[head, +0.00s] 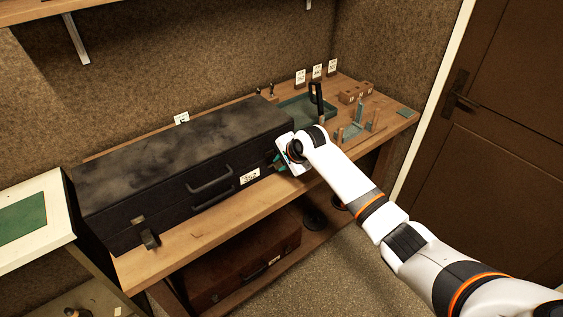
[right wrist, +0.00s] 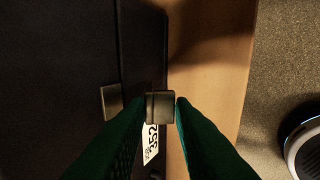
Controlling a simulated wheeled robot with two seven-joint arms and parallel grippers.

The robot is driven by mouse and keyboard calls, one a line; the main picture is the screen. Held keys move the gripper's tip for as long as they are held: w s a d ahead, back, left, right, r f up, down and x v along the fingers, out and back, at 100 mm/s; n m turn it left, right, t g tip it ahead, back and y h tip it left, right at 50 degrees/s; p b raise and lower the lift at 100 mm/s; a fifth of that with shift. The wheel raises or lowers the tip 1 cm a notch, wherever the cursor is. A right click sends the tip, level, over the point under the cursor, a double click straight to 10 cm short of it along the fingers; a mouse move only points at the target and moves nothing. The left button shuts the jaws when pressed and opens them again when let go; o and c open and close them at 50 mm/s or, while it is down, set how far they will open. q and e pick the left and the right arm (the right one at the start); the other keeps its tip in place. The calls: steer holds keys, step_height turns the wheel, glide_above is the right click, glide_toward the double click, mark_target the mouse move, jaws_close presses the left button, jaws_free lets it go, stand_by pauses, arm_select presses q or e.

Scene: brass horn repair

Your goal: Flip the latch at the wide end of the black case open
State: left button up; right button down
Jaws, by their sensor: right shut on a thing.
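The long black case (head: 160,165) lies closed on the wooden bench, its front with two handles facing me. My right gripper (head: 276,162) is at the front of its right end, beside the white 352 tag (head: 250,175). In the right wrist view its green fingers are shut on a small metal latch tab (right wrist: 160,107). The tab stands apart from a metal catch plate (right wrist: 111,102) on the case. The latch at the left end (head: 149,239) hangs outward below its plate (head: 138,220). My left gripper is not in view.
A green tray (head: 305,106), a black-handled tool (head: 317,100) and small wooden blocks (head: 355,93) are on the bench right of the case. A brown case (head: 240,265) sits on the shelf below. A table with a green mat (head: 22,217) stands at left.

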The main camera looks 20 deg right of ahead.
steer(key=shift+s+f+t, duration=0.4)
steer(key=shift+f+t, duration=0.1)
steer(key=shift+s+d+f+t+y+b, duration=0.15)
steer(key=shift+s+f+t+y+b, duration=0.2)
steer(key=shift+f+t+b, duration=0.35)
steer(key=f+t+b, duration=0.1)
steer(key=b, duration=0.2)
steer(key=f+t+y+b, duration=0.1)
steer(key=t+b, duration=0.1)
steer(key=b, duration=0.1)
steer(key=f+t+y+b, duration=0.1)
steer(key=t+b, duration=0.1)
steer(key=b, duration=0.1)
steer(key=shift+s+d+f, duration=0.1)
steer(key=shift+s+d, duration=0.1)
steer(key=shift+s, duration=0.15)
steer(key=shift+t+b, duration=0.3)
steer(key=shift+b, duration=0.55)
steer(key=shift+f, duration=0.1)
steer(key=c, duration=1.4)
jaws_free()
steer(key=shift+o, duration=0.2)
steer(key=v, duration=1.2)
